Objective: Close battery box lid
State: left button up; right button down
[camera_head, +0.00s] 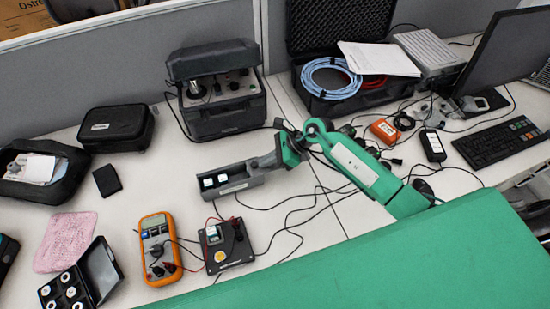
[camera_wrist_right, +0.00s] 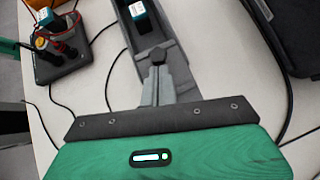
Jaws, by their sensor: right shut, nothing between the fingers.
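The battery box (camera_head: 232,187) is a long grey open-topped box on the table in the head view. In the right wrist view, the grey box (camera_wrist_right: 183,70) runs away from me, with a teal, white-labelled battery (camera_wrist_right: 140,17) inside. My right gripper (camera_head: 264,163) is at the right end of the box, and in the wrist view its fingers (camera_wrist_right: 157,62) are together over the box, holding nothing. I cannot tell whether they touch it. The lid is hard to separate from the grey box. My left gripper is not in view.
A black terminal block (camera_head: 226,246) with wires and an orange multimeter (camera_head: 158,247) stand in front of the box. A large dark instrument case (camera_head: 222,96) stands behind it. Loose black cables (camera_head: 300,228) lie to the right.

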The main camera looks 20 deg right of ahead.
jog(key=a, duration=0.5)
jog(key=a+b, duration=0.1)
jog(key=a, duration=0.5)
jog(key=a+b, duration=0.1)
jog(key=a, duration=0.4)
jog(key=shift+s+a, duration=0.2)
jog(key=shift+s, duration=0.05)
